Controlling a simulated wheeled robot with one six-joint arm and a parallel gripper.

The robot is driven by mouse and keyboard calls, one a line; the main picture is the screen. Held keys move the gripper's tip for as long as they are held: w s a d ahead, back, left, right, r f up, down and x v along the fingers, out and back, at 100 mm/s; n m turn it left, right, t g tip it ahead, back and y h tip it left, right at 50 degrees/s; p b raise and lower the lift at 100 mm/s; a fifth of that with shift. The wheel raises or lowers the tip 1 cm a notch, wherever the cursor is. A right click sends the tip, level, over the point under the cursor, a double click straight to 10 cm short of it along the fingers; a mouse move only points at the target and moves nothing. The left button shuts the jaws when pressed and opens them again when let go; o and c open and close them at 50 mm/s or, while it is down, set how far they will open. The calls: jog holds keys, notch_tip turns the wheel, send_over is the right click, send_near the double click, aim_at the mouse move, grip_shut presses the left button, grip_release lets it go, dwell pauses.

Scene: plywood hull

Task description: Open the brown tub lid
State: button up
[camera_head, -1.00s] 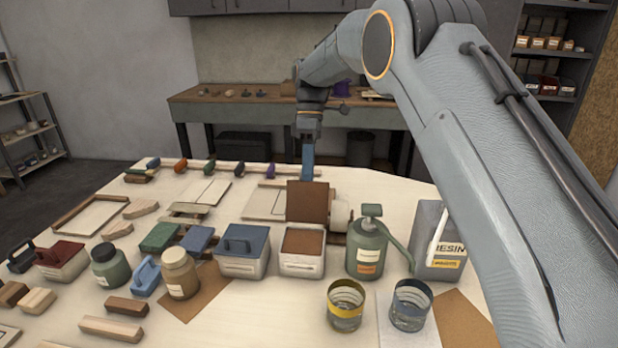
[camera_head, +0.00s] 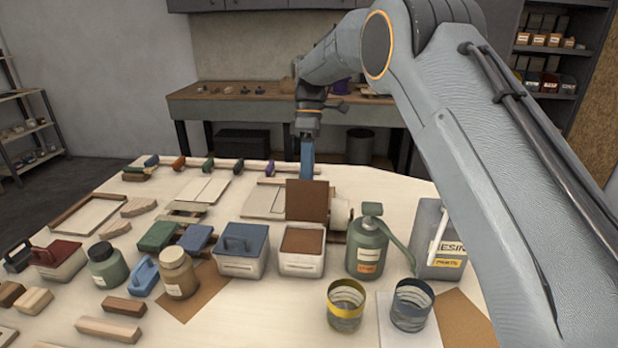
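The brown tub (camera_head: 301,263) is a white box with a label, standing at the middle front of the table. Its brown lid (camera_head: 307,200) stands upright at the tub's back edge, so the lid is raised. A brown surface shows within the tub's rim. My gripper (camera_head: 307,172) points down just behind the top edge of the lid. Its blue finger part shows, but the tips are hidden behind the lid. I cannot tell whether it touches the lid or whether the fingers are apart.
A blue-lidded tub (camera_head: 242,250) stands close on the left. A green pump bottle (camera_head: 367,248) and a resin can (camera_head: 440,245) stand on the right. A white roll (camera_head: 341,213) lies behind the lid.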

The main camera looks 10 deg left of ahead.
jog(key=b+v, duration=0.2)
jog(key=v, duration=0.5)
jog(key=shift+r, duration=0.2)
jog(key=shift+w, duration=0.1)
